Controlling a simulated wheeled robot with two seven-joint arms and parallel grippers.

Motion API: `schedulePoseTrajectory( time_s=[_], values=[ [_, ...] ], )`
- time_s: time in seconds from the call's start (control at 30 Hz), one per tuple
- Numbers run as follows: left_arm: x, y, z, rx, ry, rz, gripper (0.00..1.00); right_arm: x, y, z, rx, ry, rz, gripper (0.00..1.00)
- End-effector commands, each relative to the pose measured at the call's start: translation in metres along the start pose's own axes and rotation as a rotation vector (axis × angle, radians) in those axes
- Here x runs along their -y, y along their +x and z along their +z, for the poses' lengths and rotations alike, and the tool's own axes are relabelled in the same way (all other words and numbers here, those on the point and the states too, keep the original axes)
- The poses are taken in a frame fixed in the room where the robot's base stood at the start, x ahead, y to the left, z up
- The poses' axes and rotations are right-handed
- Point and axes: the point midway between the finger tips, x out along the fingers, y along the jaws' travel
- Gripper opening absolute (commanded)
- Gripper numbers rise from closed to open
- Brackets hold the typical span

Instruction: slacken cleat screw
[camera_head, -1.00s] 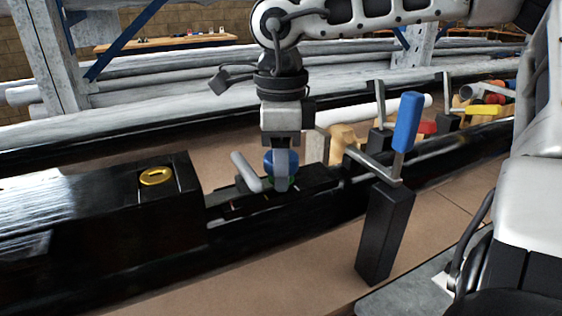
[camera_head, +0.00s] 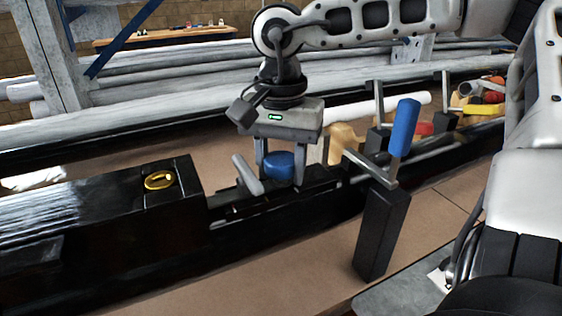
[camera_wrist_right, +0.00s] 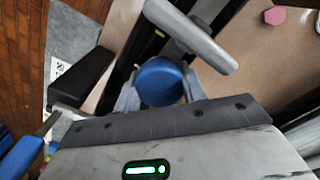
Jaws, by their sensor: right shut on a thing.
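The cleat screw shows as a round blue knob (camera_head: 279,166) on the black mast beam (camera_head: 100,215), beside a grey rod-like cleat (camera_head: 247,175). My right gripper (camera_head: 280,180) points down over the knob, with one finger on each side of it. It is shut on the knob. In the right wrist view the blue knob (camera_wrist_right: 160,82) sits between the two fingers, close under the palm, with the grey cleat (camera_wrist_right: 190,35) just beyond it. The threaded part below the knob is hidden. My left gripper is not in view.
A black clamp post with a blue handle (camera_head: 404,127) stands close to the right of the gripper. A yellow ring (camera_head: 160,180) sits on the black block at left. Several coloured tools and wooden pieces (camera_head: 345,140) lie behind. Grey pipes (camera_head: 150,115) run along the back.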

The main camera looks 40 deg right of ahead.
Motion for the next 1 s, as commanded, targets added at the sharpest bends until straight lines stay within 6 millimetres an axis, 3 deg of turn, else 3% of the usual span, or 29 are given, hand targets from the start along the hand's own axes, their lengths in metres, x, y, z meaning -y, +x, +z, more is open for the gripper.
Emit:
schedulePoseTrajectory(
  time_s=[0.17,0.2,0.27,0.63,1.0],
  values=[
    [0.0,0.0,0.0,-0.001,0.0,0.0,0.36,0.0,0.001,0.0,0.0,0.0,-0.001,0.15],
    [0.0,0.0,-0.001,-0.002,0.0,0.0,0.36,0.0,0.001,0.0,0.0,0.0,-0.001,0.46],
    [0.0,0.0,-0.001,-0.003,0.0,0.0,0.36,0.0,0.001,0.0,0.0,0.0,0.0,0.63],
    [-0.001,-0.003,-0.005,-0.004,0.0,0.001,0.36,0.0,-0.004,0.0,0.0,0.002,0.0,0.63],
    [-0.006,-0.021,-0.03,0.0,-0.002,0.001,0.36,0.0,-0.047,0.0,0.0,0.002,0.0,0.63]
  ],
)
